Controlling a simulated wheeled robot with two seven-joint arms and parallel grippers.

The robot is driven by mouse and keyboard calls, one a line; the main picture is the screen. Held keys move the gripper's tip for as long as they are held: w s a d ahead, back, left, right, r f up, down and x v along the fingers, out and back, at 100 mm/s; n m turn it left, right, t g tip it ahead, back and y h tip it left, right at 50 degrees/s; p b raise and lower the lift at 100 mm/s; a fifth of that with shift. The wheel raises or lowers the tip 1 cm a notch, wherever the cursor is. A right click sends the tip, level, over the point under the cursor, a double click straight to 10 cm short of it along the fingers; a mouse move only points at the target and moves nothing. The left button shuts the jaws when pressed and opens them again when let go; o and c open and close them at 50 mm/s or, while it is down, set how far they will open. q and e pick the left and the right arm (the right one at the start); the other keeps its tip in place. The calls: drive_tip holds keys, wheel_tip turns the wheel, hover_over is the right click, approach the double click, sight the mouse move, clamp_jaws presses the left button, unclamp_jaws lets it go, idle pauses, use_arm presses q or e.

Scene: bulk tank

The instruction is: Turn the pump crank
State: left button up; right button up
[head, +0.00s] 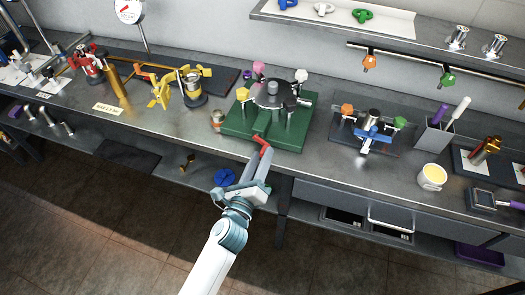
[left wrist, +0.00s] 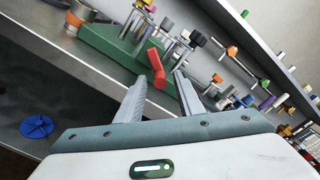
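A green block-shaped unit (head: 240,126) with a round dark metal body (head: 274,93) and several coloured knobs stands on the steel counter. A red handle (head: 265,146) sticks out at its front edge and looks like the crank. My left gripper (head: 258,162) reaches up to it from the front of the counter. In the left wrist view the red handle (left wrist: 156,66) shows just beyond and between the two spread fingertips (left wrist: 159,80). The gripper looks open, and I cannot tell whether a finger touches the handle. My right gripper is not in view.
A small tin (head: 217,119) stands close left of the green unit. A blue and orange valve assembly (head: 372,134) and a cup (head: 432,177) stand to the right. A rail with hanging knobs (head: 440,70) runs above. A blue wheel (head: 224,177) lies on the lower shelf.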

use_arm(q)
drive_tip(key=shift+x, duration=1)
drive_tip(key=shift+c, duration=0.7)
clamp_jaws()
drive_tip(key=shift+m, duration=0.5)
